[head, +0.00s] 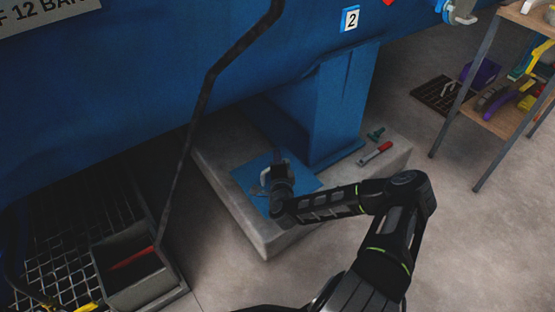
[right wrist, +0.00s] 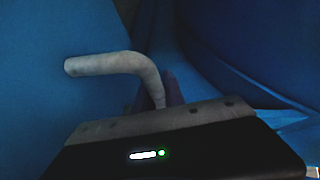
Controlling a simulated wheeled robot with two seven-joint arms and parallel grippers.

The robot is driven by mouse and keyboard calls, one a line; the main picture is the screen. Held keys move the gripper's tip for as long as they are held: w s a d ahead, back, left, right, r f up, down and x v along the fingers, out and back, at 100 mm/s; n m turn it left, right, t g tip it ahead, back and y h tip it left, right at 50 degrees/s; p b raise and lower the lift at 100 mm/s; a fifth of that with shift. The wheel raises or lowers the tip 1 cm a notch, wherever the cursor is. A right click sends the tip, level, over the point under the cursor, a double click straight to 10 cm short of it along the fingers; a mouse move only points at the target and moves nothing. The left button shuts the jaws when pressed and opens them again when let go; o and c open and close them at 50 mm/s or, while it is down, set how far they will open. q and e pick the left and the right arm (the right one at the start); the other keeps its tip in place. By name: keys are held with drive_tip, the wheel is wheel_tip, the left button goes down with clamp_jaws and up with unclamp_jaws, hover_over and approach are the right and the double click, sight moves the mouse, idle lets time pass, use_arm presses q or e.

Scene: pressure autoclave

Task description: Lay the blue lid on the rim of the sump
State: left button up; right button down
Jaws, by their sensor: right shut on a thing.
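The blue lid (head: 303,180) is a flat blue plate over the concrete plinth, beside the foot of the blue support leg. I cannot tell whether it touches the plinth. Its pale bent handle (head: 265,178) also shows in the right wrist view (right wrist: 112,62). My right gripper (head: 277,166) is over the lid and shut on the handle; the fingers are mostly hidden in the right wrist view. The sump, as far as I can tell, is the grey open box (head: 179,293) at lower left, with a red thing (head: 132,258) inside. My left gripper is out of view.
The concrete plinth (head: 265,242) carries the blue leg (head: 338,110), a red-handled tool (head: 376,153) and a small green part (head: 376,133). A dark bent pipe (head: 198,110) hangs between sump and plinth. Grating (head: 75,215) lies left. A shelf (head: 497,115) stands right.

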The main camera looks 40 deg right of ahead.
drive_tip(key=shift+r, duration=0.15)
drive_tip(key=w+a+r+n+t+y, duration=0.1)
drive_tip(key=a+r+n+y, duration=0.2)
drive_tip(key=a+r, duration=0.7)
drive_tip(key=w+a+r+n+t+y, duration=0.1)
drive_tip(key=a+r+n+y, duration=0.2)
drive_tip(key=a+r, duration=0.7)
drive_tip(key=a+y, duration=0.2)
drive_tip(key=a, duration=0.3)
drive_tip(key=shift+w+a+t, duration=0.2)
drive_tip(key=shift+w+t, duration=0.1)
drive_tip(key=shift+s, duration=0.1)
